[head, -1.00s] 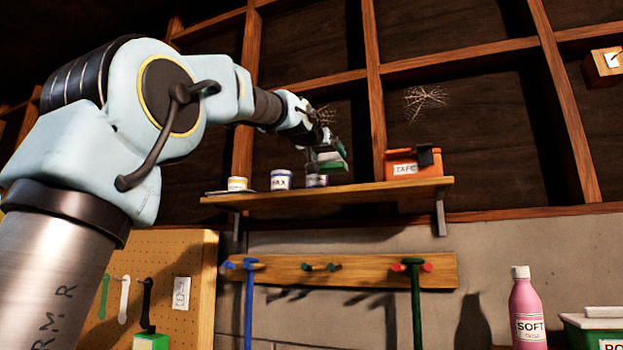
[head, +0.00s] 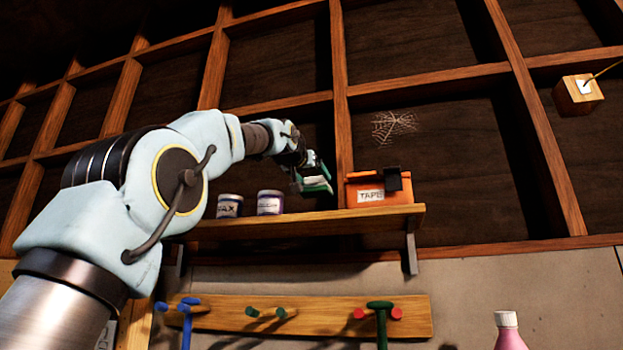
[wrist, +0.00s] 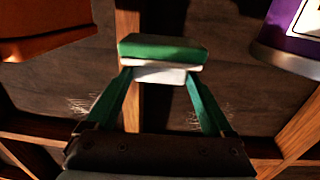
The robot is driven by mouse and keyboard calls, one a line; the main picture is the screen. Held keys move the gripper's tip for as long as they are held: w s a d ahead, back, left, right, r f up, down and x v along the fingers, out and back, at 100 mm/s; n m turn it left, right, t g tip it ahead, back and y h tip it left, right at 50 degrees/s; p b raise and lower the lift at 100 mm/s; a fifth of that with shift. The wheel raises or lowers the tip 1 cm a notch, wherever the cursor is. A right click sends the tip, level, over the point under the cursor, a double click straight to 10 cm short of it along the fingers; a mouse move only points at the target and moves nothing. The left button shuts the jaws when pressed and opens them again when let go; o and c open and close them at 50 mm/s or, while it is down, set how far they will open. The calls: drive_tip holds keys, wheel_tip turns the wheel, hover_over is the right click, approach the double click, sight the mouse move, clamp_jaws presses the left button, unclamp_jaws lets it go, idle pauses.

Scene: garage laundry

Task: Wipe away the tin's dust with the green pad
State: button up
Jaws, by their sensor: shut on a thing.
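My gripper (head: 304,180) is shut on the green pad (head: 318,186), which has a pale layer under its green one. The pad also shows between the fingertips in the wrist view (wrist: 165,48). A tin with a purple label (head: 270,204) stands on the shelf to the left of the pad, with a gap between them. It also shows at the upper right edge of the wrist view (wrist: 290,38), cut off. A WAX tin (head: 229,206) stands further left. I cannot make out dust on either tin.
The orange TAPE box (head: 375,190) stands on the wooden shelf (head: 330,222), close to the right of the pad. A cobweb (head: 393,127) hangs on the back wall. A rail with pegs (head: 340,318) runs below the shelf. A wooden block (head: 578,95) is at upper right.

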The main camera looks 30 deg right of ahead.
drive_tip(key=shift+w+d+f, duration=0.1)
drive_tip(key=shift+w+f, duration=0.05)
drive_tip(key=shift+f, duration=2.75)
drive_tip(key=shift+f+b, duration=1)
drive_tip(key=shift+f, duration=0.05)
